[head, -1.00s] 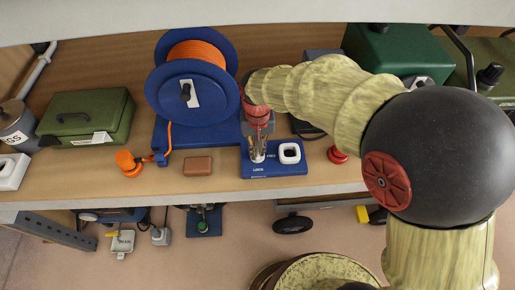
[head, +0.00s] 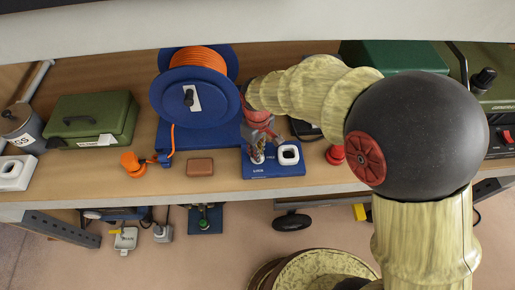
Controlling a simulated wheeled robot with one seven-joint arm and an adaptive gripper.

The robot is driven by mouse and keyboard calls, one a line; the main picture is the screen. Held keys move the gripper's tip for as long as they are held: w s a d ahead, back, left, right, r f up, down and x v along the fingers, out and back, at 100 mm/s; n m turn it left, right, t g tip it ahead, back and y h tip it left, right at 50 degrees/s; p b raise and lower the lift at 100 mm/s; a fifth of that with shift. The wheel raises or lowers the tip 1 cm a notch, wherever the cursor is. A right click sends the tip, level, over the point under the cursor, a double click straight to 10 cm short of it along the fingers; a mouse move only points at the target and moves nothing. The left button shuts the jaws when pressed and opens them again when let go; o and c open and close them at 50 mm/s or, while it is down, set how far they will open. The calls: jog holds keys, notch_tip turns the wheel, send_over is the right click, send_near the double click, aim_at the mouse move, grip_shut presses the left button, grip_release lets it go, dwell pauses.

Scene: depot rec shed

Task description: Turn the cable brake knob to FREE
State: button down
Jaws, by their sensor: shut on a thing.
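The cable reel (head: 205,90) has blue flanges and orange cable and stands on a blue base on the shelf.
An orange plug (head: 132,163) and a brown block (head: 200,167) lie left of the plate. A red button (head: 335,155) is close on its right. A green box (head: 92,118) stands at the left. The pale shelf edge (head: 200,205) runs along the front.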

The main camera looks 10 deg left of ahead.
jog(key=n+p, duration=0.1)
jog(key=n, duration=0.4)
jog(key=shift+r+n+p, duration=0.1)
jog(key=shift+n+p, duration=0.2)
jog(key=shift+p, duration=0.05)
jog(key=shift+n+p, duration=0.45)
jog(key=shift+n, duration=1.55)
jog(key=c, duration=1.8)
grip_release()
jog(key=shift+c, duration=0.2)
